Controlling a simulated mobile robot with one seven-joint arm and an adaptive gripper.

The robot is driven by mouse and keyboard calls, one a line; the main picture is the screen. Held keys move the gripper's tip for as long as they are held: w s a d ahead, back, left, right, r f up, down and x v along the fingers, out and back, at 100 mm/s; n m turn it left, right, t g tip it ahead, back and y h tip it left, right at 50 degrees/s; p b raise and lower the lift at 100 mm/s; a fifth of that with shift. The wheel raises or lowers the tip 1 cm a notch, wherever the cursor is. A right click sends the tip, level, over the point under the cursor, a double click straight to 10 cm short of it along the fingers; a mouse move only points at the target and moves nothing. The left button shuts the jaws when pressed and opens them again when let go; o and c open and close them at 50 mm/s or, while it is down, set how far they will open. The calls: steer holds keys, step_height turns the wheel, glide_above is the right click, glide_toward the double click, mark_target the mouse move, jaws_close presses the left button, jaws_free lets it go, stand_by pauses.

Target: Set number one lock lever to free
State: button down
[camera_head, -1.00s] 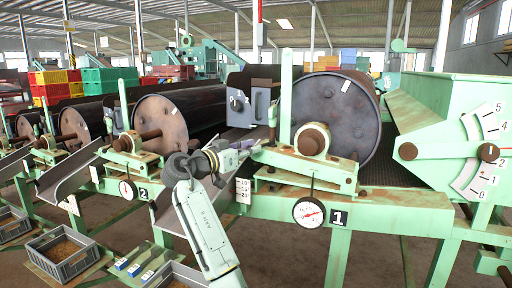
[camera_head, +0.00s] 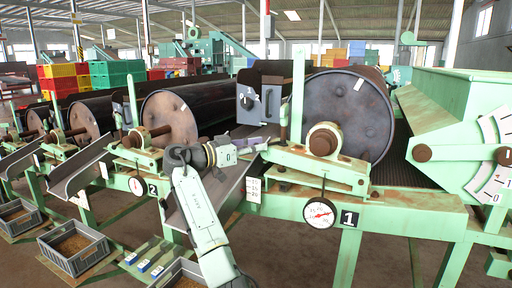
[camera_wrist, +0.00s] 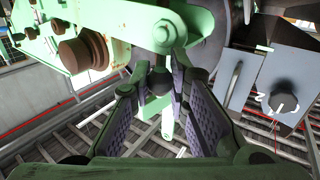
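My gripper (camera_head: 250,148) is at the left end of this stand's green arm, in front of the grey chute. In the wrist view a short lever with a dark ball knob (camera_wrist: 158,80) hangs from a green pivot (camera_wrist: 160,32). My gripper (camera_wrist: 162,112) is open there, with one pad on each side of the knob. I cannot tell whether a pad touches it. In the head view the lever is too small to make out.
A grey control box (camera_head: 258,103) with a dial stands behind my gripper; the wrist view shows its knob (camera_wrist: 283,102) at right. The number one drum (camera_head: 345,115) is right of it. A chute (camera_head: 215,200) slopes down beside my arm. Crates (camera_head: 72,248) stand on the floor at left.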

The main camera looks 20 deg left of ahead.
steer(key=c, duration=1.7)
jaws_free()
steer(key=shift+w, duration=0.1)
steer(key=shift+a, duration=0.1)
steer(key=v, duration=1.2)
